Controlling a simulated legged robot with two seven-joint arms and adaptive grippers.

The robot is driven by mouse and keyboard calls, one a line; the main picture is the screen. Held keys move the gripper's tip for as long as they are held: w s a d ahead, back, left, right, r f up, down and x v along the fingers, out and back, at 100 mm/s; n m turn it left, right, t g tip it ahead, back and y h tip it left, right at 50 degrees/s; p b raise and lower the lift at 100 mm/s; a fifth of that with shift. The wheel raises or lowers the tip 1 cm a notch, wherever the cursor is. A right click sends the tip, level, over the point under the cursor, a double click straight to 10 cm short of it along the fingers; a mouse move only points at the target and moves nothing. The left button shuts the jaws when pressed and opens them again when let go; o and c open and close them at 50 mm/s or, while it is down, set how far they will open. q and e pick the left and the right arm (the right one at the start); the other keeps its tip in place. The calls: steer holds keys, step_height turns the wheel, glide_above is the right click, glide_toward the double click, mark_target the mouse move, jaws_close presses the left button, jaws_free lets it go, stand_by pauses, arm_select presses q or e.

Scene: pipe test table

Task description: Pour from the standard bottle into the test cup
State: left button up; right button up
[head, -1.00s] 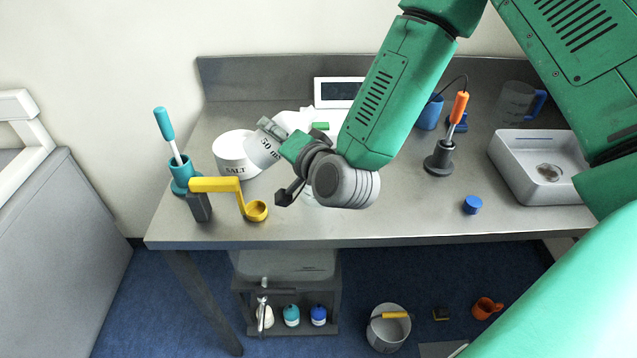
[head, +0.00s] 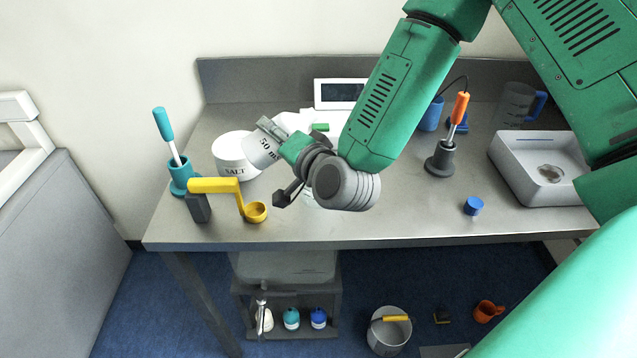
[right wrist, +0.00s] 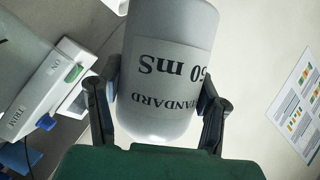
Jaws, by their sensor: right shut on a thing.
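The standard bottle (head: 263,151) is pale grey with a "50 mS" label. My right gripper (head: 279,140) is shut around it and holds it tilted over the left part of the table. In the right wrist view the bottle (right wrist: 165,75) sits between both fingers, its lettering upside down and its upper end cut off by the frame. I cannot pick out the test cup for sure. A pale rim shows partly behind my right wrist, too hidden to name. My left gripper is not in view.
A white salt tub (head: 231,155) stands close behind the bottle. A yellow arm with a small ring (head: 256,212) and a teal holder (head: 180,178) are at left. A blue cap (head: 473,206), probe stand (head: 440,160) and white basin (head: 510,180) are at right.

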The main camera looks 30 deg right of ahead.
stand_by(0.3)
steer(key=shift+f+m+b, duration=0.1)
steer(key=shift+m+b, duration=0.2)
steer(key=shift+b, duration=0.2)
steer(key=shift+a, duration=0.1)
steer(key=shift+f+b, duration=0.1)
steer(key=shift+b, duration=0.4)
steer(key=shift+m, duration=0.3)
stand_by(0.3)
steer(key=shift+w+a+f+t+b, duration=0.1)
steer(key=shift+t+b, duration=0.2)
steer(key=shift+b, duration=0.2)
stand_by(0.3)
steer(key=shift+f+m+b, duration=0.15)
steer(key=shift+m+b, duration=0.25)
steer(key=shift+b, duration=0.1)
